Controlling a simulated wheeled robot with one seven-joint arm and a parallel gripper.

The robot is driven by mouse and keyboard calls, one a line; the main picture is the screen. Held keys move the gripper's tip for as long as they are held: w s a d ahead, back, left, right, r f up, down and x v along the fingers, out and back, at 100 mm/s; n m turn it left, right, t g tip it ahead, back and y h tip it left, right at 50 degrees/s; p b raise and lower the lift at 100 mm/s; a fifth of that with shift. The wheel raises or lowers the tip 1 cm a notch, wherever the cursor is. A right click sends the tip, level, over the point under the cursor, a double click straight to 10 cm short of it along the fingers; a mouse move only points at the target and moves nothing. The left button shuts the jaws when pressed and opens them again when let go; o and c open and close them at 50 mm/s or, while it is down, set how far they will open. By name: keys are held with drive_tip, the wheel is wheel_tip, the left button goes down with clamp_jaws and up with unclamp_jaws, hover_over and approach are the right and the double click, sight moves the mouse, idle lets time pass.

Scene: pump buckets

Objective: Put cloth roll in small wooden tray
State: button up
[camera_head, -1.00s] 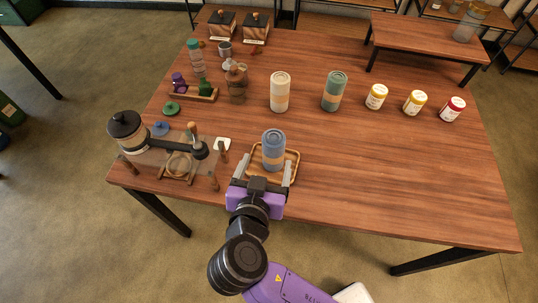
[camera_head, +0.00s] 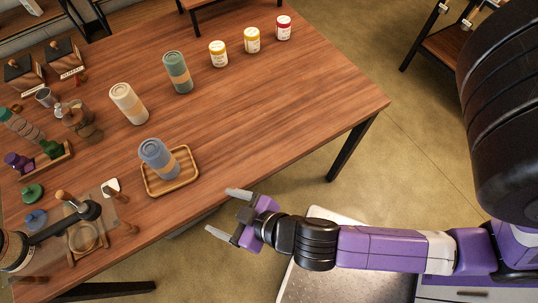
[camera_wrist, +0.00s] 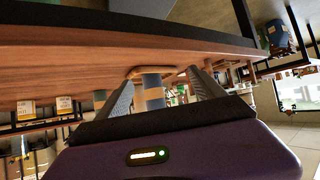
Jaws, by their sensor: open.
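A blue-grey cloth roll (camera_head: 158,158) with a tan band stands upright in the small wooden tray (camera_head: 187,173), near the table's front edge. My gripper (camera_head: 228,214) is open and empty, past the table edge to the lower right of the tray and clear of it. In the wrist view, the roll (camera_wrist: 153,93) and the tray (camera_wrist: 139,72) appear beyond and between my spread fingers, with the table seen upside down. The far side of the tray is partly hidden by the roll.
A cream roll (camera_head: 128,103) and a green roll (camera_head: 177,72) stand behind the tray. A press-like stand (camera_head: 85,235) and small items crowd the left. The table's right part is clear.

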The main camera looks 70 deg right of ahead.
drive_tip(key=s+d+r+t, duration=0.2)
drive_tip(key=s+r, duration=0.4)
drive_tip(key=s+d+r+t, duration=0.1)
drive_tip(key=s+d+r, duration=0.2)
drive_tip(key=s+r, duration=0.4)
drive_tip(key=shift+d+r+t+y, duration=0.3)
drive_tip(key=shift+t, duration=0.1)
